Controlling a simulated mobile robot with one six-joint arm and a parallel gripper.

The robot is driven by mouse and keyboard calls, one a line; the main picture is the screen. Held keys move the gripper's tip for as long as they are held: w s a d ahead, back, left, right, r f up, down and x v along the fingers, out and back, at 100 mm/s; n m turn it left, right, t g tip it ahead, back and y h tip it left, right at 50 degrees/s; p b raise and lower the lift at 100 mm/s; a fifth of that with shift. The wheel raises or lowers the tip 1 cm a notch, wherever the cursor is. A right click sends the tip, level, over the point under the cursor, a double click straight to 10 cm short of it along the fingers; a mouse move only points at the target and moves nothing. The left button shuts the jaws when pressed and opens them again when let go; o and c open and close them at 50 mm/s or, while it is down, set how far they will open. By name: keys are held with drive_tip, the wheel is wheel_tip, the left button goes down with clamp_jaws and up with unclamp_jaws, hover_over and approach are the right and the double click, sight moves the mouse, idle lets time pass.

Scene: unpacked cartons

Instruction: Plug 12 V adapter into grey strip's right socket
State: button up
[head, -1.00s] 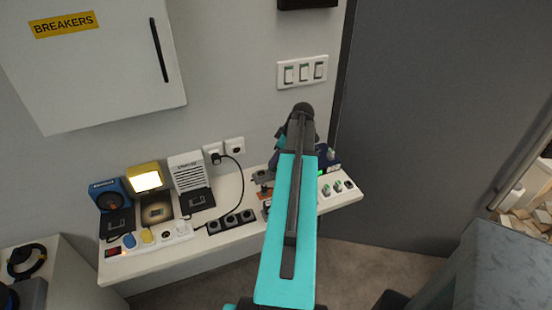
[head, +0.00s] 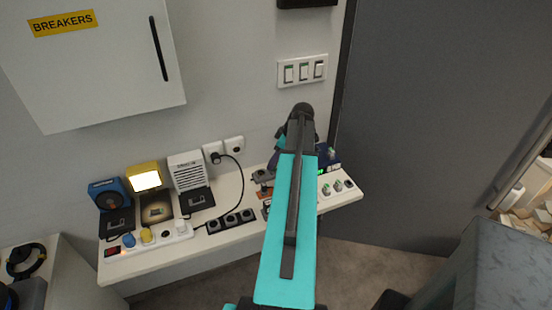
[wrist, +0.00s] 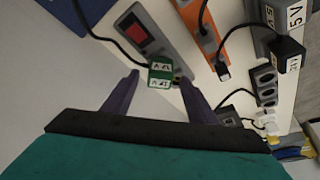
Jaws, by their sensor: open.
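In the wrist view, a small green adapter (wrist: 160,75) has white labels that appear to read 12 V upside down. A black cord runs to it from the upper left. It sits at the near end of the grey strip (wrist: 158,48), which has a red switch. I cannot tell whether it is in a socket, and the sockets there are hidden. My gripper (wrist: 159,79) is open, its two purple fingers on either side of the adapter with gaps visible. In the head view my arm hides the adapter and most of this strip.
A black adapter (wrist: 289,55) and a dark socket strip (wrist: 264,85) are at the right. A white strip (head: 178,235) with plugs lies on the shelf's left.

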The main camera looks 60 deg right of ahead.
drive_tip(key=shift+r, duration=0.1)
drive_tip(key=a+b+v, duration=0.1)
drive_tip(key=b+v, duration=0.2)
drive_tip(key=v, duration=1)
drive_tip(key=shift+d+r+b, duration=0.3)
drive_tip(key=shift+d+r, duration=0.05)
drive_tip(key=shift+d, duration=0.15)
drive_tip(key=shift+s, duration=0.1)
